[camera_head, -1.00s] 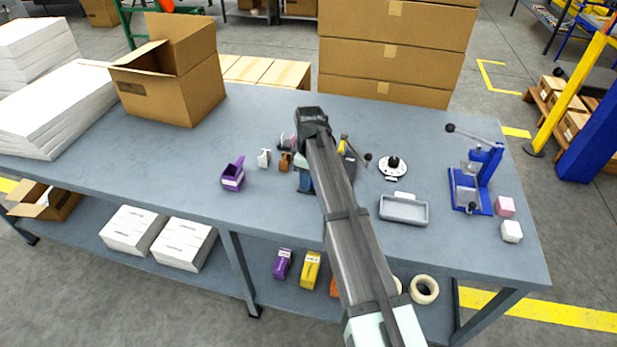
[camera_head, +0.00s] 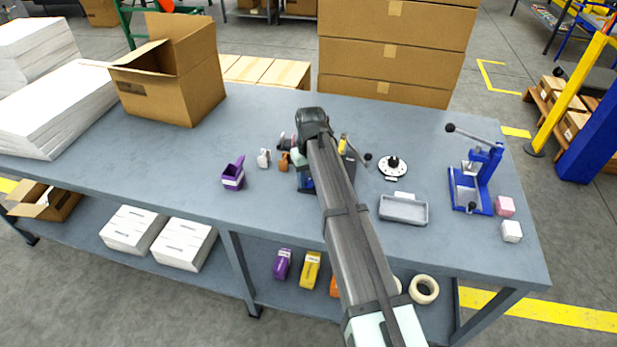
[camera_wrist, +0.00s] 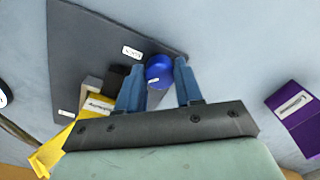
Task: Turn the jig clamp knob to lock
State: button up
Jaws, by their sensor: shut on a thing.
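The blue round clamp knob (camera_wrist: 159,72) with a small white label shows in the wrist view. It is on the dark grey jig plate (camera_wrist: 85,50). The two blue fingers of my gripper (camera_wrist: 158,66) stand on either side of the knob and are shut on it. A yellow labelled part (camera_wrist: 92,108) and a beige block (camera_wrist: 91,87) sit on the plate to the left of the fingers. In the head view my arm covers most of the jig, and the knob cannot be made out there.
A purple bin (camera_head: 233,176) stands left of the jig. A grey tray (camera_head: 403,210) and a round white dial (camera_head: 393,166) lie to the right. A blue lever press (camera_head: 473,185) stands further right. The left middle of the table is clear.

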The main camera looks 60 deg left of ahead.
aim_at(310, 180)
jog(key=m, duration=0.4)
jog(key=shift+m, duration=0.4)
jog(key=m, duration=0.4)
jog(key=shift+m, duration=0.3)
jog(key=o, duration=1)
jog(key=shift+o, duration=0.2)
notch_tip(310, 180, up, 14)
jog(key=shift+d, duration=0.2)
jog(key=shift+w+f, duration=0.1)
jog(key=shift+f, duration=0.05)
